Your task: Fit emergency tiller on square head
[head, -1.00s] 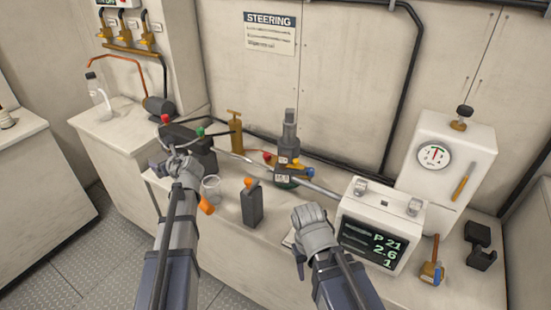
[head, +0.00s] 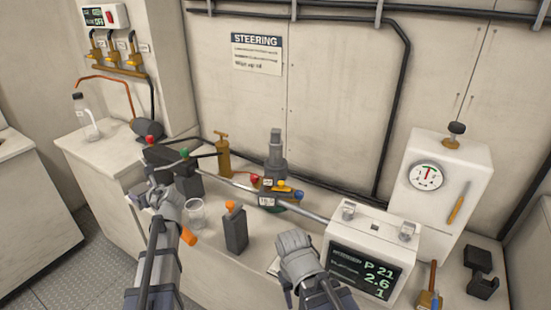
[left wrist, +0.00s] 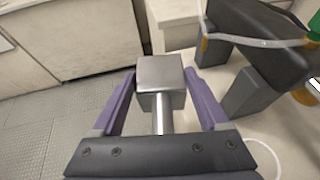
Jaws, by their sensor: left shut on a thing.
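My left gripper (head: 165,203) is shut on a steel piece that I take for the emergency tiller. In the left wrist view the tiller (left wrist: 160,74) shows as a square steel block on a round bar, between the two purple fingers. An orange end (head: 188,237) shows beside this gripper; I cannot tell for sure whether it is the tiller's grip. The square head appears to be the top of the grey upright post (head: 275,145), at the back of the bench, right of and apart from the tiller. My right gripper (head: 294,245) hangs over the bench's front; its fingers cannot be made out.
A clear cup (head: 196,214) and a dark bottle (head: 235,229) stand between my arms. A dark pump block (head: 184,172) is behind my left gripper. A steel rod (head: 315,212) runs past the post to the display box (head: 370,240). A brass cylinder (head: 222,157) stands left of the post.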

